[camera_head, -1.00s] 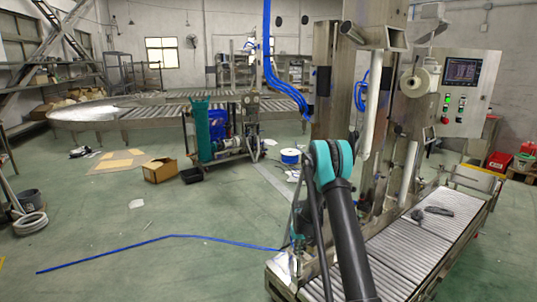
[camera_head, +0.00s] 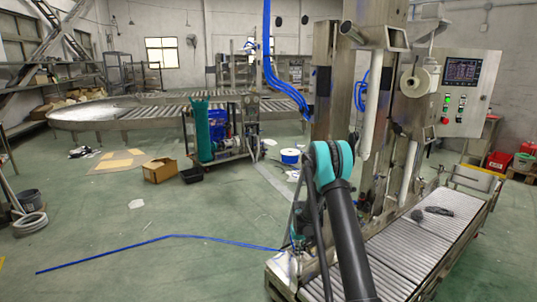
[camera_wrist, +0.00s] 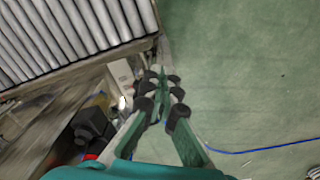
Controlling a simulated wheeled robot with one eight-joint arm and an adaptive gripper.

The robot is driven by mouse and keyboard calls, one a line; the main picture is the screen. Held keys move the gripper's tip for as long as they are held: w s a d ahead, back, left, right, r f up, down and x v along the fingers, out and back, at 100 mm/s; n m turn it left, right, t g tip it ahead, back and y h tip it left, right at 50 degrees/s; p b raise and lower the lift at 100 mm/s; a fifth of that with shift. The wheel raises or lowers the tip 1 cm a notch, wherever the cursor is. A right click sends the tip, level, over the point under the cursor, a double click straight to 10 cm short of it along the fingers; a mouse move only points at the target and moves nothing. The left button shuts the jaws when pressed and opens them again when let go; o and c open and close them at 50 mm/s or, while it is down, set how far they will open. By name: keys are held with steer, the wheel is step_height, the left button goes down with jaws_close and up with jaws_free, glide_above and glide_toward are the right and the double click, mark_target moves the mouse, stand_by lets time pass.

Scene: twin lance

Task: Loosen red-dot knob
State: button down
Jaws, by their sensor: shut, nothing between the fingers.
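My gripper (camera_wrist: 163,82) shows in the wrist view with its green fingers and black pads together, and nothing is seen held between them. It is over the corner of the roller conveyor (camera_wrist: 75,28), close to a pale metal bracket (camera_wrist: 121,74). A black blocky part (camera_wrist: 90,124) lies left of the fingers, with a small red patch (camera_wrist: 91,157) below it, partly hidden by my gripper's body. I cannot tell whether this is the red-dot knob. No knob with a red dot is clearly seen in either view. In the head view my arm hides the gripper.
The roller conveyor (camera_head: 392,258) runs along the right, with dark items (camera_head: 432,212) on it. A steel column (camera_head: 323,115) and a control panel (camera_head: 464,92) stand above it. A blue hose (camera_head: 170,237) lies on the floor at left, which is otherwise mostly open.

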steer(key=shift+d, duration=0.6)
steer(key=shift+w+d, duration=0.2)
steer(key=shift+d, duration=0.45)
steer(key=shift+s, duration=0.1)
step_height(320, 180, up, 6)
steer(key=shift+s+d, duration=0.2)
steer(key=shift+s, duration=0.05)
stand_by(0.7)
